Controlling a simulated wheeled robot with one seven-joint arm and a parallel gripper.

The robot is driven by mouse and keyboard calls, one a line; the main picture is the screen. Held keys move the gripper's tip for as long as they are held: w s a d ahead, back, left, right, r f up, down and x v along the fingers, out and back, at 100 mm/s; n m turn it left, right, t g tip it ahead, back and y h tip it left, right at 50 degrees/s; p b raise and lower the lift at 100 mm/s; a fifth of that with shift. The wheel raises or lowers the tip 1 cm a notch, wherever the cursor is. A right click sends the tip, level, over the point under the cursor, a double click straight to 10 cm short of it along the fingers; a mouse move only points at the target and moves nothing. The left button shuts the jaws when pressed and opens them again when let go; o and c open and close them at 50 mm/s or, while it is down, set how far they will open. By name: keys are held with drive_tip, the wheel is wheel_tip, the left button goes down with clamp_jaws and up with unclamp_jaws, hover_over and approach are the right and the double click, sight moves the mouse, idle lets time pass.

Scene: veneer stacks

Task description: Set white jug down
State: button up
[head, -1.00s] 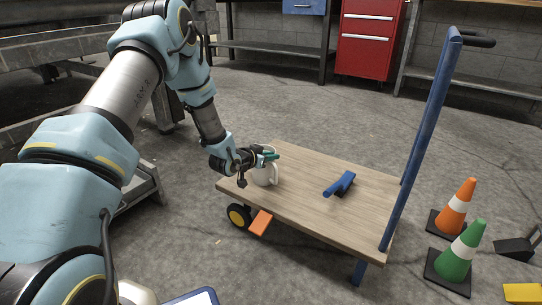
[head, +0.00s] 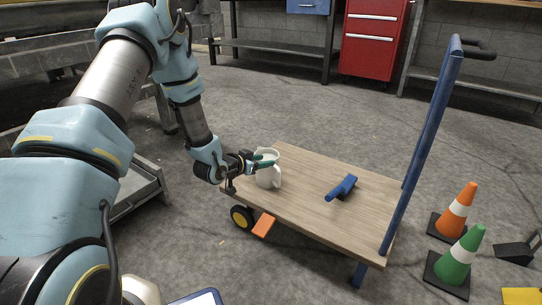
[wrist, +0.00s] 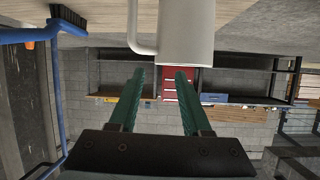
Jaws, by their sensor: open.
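The white jug (head: 268,178) stands upright on the wooden deck of the cart (head: 310,208), near its far left corner. In the wrist view, which is upside down, the jug (wrist: 190,32) is at the top with its handle to the left. My gripper (head: 266,160) is at the jug's left side in the head view. Its two green fingers (wrist: 161,72) are spread apart in the wrist view. The jug's rim lies just beyond the fingertips, and nothing is held between them. Whether a fingertip touches the jug I cannot tell.
A blue brush (head: 342,187) lies on the deck right of the jug. The cart's blue push handle (head: 425,140) rises at the right. An orange cone (head: 457,208) and a green cone (head: 461,254) stand on the floor beyond it. The deck's front part is clear.

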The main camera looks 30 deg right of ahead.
drive_tip(key=a+r+n+y+p, duration=0.1)
drive_tip(key=a+r+n+y, duration=0.3)
drive_tip(key=a, duration=0.9)
drive_tip(key=a+r+n+y, duration=0.2)
drive_tip(key=a+r+y, duration=0.4)
drive_tip(key=a, duration=0.8)
drive_tip(key=s+a+r+n+g+y, duration=0.1)
drive_tip(key=s+a+r+n+g, duration=0.1)
drive_tip(key=s+a, duration=0.3)
drive_tip(key=s+a+r+n+g, duration=0.2)
drive_tip(key=s+a+r+n, duration=0.2)
drive_tip(key=s, duration=0.6)
drive_tip(key=a+r, duration=0.1)
drive_tip(key=a, duration=0.1)
drive_tip(key=shift+s+a+r+y, duration=0.2)
drive_tip(key=shift+a+r+y, duration=0.1)
drive_tip(key=shift+y, duration=0.1)
wheel_tip(320, 180, up, 41)
drive_tip(key=p, duration=4.1)
